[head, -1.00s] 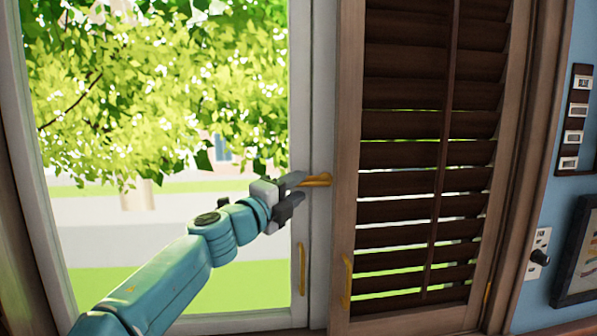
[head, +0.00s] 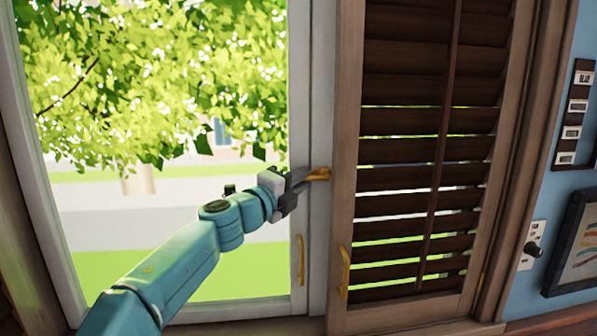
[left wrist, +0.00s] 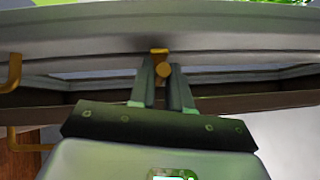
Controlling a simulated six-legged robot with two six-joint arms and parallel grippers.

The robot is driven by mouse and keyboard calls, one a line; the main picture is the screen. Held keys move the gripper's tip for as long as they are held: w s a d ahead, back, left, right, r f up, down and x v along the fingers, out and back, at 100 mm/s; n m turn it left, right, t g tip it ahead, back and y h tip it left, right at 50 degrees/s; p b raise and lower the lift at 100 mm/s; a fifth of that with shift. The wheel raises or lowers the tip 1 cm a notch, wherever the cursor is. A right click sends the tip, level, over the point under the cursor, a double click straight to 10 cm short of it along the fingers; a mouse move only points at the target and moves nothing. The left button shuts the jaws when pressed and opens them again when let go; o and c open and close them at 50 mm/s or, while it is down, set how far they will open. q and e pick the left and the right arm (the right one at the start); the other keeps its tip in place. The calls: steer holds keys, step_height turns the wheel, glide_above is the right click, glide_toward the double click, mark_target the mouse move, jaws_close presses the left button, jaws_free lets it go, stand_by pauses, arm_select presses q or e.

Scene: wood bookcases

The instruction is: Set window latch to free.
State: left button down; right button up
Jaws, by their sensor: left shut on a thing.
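The window latch (head: 318,174) is a small brass-coloured lever on the white window frame, left of the shutter. In the head view its pivot end is at the right and its lever runs left and slightly down into my gripper. My left gripper (head: 298,179) is shut on the latch lever, reaching in from the lower left. In the left wrist view the two fingers (left wrist: 162,88) come up on either side of the latch (left wrist: 161,67); its tip between them is partly hidden. My right gripper is in neither view.
A brass pull handle (head: 301,260) is on the window frame below the latch, and another (head: 345,272) is on the brown louvred shutter (head: 425,150) at the right. A switch panel (head: 533,247) and a picture frame (head: 575,245) are on the blue wall.

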arm_select(q)
steer(key=r+m+p, duration=0.1)
steer(key=r+p, duration=0.1)
steer(key=p, duration=0.1)
steer(key=shift+d+g, duration=0.1)
steer(key=shift+g, duration=0.3)
steer(key=shift+f+m+y, duration=0.1)
steer(key=shift+m+y, duration=0.2)
steer(key=shift+y, duration=0.1)
steer(key=shift+d+m+g, duration=0.15)
steer(key=shift+m+g, duration=0.15)
steer(key=shift+g, duration=0.2)
steer(key=shift+d+r+m+g+y, duration=0.15)
steer(key=shift+r+m+g+y, duration=0.15)
steer(key=shift+r+m+y, duration=0.15)
steer(key=shift+y, duration=0.25)
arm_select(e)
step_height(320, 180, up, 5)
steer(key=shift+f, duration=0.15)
arm_select(q)
steer(key=c, duration=1.2)
jaws_free()
steer(key=shift+o, duration=0.3)
steer(key=shift+s+r, duration=0.15)
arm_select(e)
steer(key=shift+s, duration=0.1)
